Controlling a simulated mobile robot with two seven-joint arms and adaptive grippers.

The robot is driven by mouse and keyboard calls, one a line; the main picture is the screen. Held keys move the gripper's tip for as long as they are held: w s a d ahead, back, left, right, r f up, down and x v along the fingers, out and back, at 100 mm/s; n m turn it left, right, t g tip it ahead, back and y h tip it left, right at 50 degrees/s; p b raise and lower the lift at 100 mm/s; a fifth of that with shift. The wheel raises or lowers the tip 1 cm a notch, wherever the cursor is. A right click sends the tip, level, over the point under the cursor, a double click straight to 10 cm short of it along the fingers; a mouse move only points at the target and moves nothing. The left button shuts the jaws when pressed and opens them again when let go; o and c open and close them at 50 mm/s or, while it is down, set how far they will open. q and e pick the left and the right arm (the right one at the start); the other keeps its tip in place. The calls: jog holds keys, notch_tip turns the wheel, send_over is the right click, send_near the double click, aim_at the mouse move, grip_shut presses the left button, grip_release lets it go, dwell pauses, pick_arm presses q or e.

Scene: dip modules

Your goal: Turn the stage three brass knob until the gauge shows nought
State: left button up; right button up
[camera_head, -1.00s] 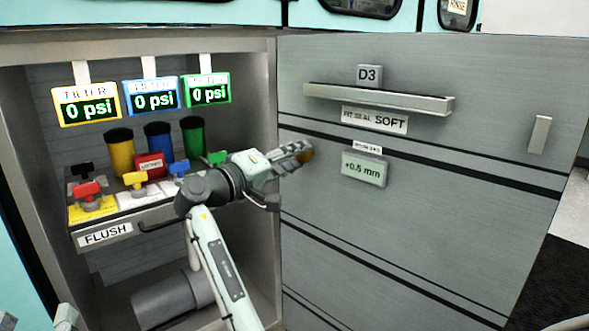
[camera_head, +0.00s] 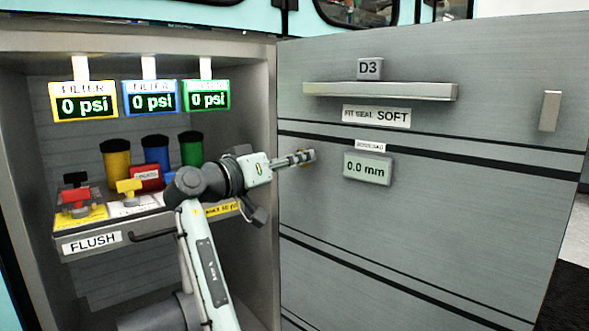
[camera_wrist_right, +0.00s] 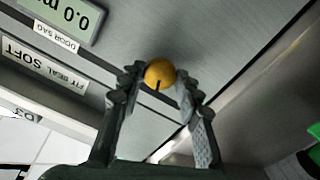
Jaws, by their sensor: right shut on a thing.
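The small brass knob (camera_wrist_right: 159,72) on the grey D3 door shows in the right wrist view as a round yellow head with a dark mark at its lower edge. My right gripper (camera_wrist_right: 160,82) is shut on it, one finger on each side. In the head view the right gripper (camera_head: 306,157) reaches the door from the left, and its fingers hide most of the knob. The gauge (camera_head: 367,168), to the right of the knob under a "DOOR SAG" label, reads 0.0 mm. My left gripper is not in view.
The grey door (camera_head: 420,230) carries a long handle (camera_head: 380,91), a D3 plate (camera_head: 369,69) and a "FIT SEAL SOFT" label (camera_head: 376,116). To the left, an open cabinet holds several coloured canisters, valves on a FLUSH shelf (camera_head: 93,242), and displays reading 0 psi.

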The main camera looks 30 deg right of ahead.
dwell(0.3)
jog(key=o, duration=1.1)
jog(key=shift+o, duration=0.2)
jog(key=v, duration=1.2)
